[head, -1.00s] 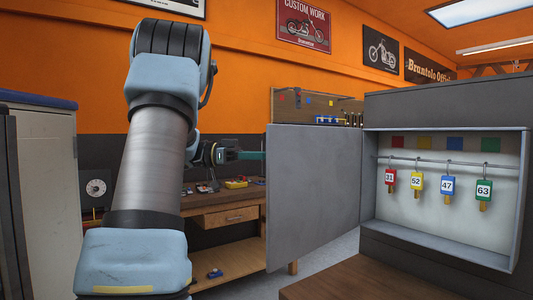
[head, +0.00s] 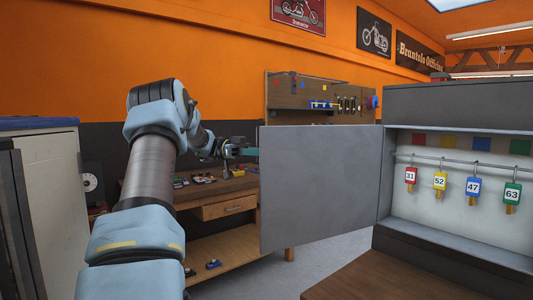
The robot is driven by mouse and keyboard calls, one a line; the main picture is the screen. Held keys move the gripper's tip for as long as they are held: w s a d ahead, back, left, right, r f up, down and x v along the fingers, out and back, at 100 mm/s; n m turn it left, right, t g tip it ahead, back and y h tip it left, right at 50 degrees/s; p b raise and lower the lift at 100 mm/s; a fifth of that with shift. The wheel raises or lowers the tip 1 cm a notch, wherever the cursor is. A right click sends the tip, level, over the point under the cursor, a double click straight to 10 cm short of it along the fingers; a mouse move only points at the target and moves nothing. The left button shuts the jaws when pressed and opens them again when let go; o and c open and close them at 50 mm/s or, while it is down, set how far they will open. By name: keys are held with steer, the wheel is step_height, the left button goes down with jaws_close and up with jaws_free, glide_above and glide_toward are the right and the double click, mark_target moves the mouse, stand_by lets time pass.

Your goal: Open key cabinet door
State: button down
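The key cabinet (head: 450,235) is at the right in the head view. Its grey door (head: 318,185) stands wide open, swung out to the left. Inside, several numbered key tags hang from a rail: red 31 (head: 411,176), yellow 52 (head: 440,181), blue 47 (head: 473,187) and green 63 (head: 512,193). My gripper (head: 246,153) is at the door's left free edge, partly hidden behind the door. I cannot tell whether it touches the door or whether its fingers are open or shut.
A wooden workbench (head: 222,206) with small parts stands behind the door, below a pegboard (head: 290,95) of tools. A white cabinet (head: 55,190) is at the left. A wooden surface (head: 395,278) lies in front of the key cabinet. Grey floor shows below the door.

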steer(key=shift+w+d, duration=0.1)
steer(key=shift+d, duration=0.15)
steer(key=c, duration=1.1)
jaws_free()
